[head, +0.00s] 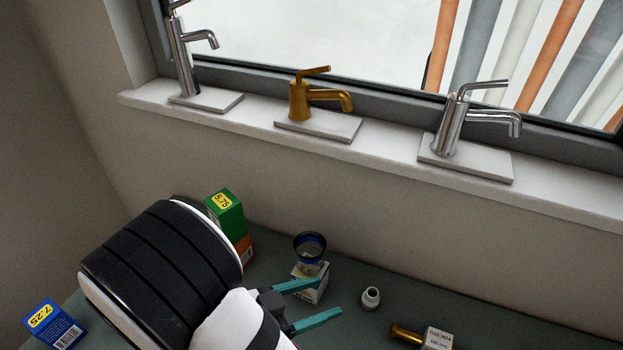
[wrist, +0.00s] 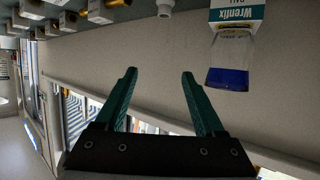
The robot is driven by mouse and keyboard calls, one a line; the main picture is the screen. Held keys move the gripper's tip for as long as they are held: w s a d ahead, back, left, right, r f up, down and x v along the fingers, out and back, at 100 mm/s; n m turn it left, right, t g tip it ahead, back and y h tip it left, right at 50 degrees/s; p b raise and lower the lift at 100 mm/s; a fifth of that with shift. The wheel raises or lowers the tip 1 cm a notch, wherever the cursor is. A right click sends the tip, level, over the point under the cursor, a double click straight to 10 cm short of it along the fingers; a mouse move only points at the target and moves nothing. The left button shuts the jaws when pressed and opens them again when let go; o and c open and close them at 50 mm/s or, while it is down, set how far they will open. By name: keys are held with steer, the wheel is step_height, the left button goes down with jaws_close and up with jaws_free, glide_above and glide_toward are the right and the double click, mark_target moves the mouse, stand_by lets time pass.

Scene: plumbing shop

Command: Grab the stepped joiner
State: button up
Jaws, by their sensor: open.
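A small white fitting (head: 371,298), wide at the base with a narrower neck, stands on the dark green bench in the head view; it looks like the stepped joiner. It also shows at the top edge of the wrist view (wrist: 166,7), partly cut off. My gripper (head: 330,297) is open, with its teal fingers pointing toward the fitting from the left and a gap left between. In the wrist view my gripper (wrist: 159,74) has nothing between its fingers, and the fitting lies beyond the tips, roughly in line with the gap.
A clear piece with a blue rim (head: 310,246) is on a small box (head: 309,284) close beside my fingers. A green box (head: 225,213) and a blue box (head: 53,326) stand left. A brass fitting (head: 405,334) lies right, by a labelled box (head: 437,340). Taps line the sill (head: 390,158).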

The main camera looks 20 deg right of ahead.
glide_toward(368, 295)
steer(key=x, duration=1.1)
steer(key=shift+d, duration=0.1)
jaws_close()
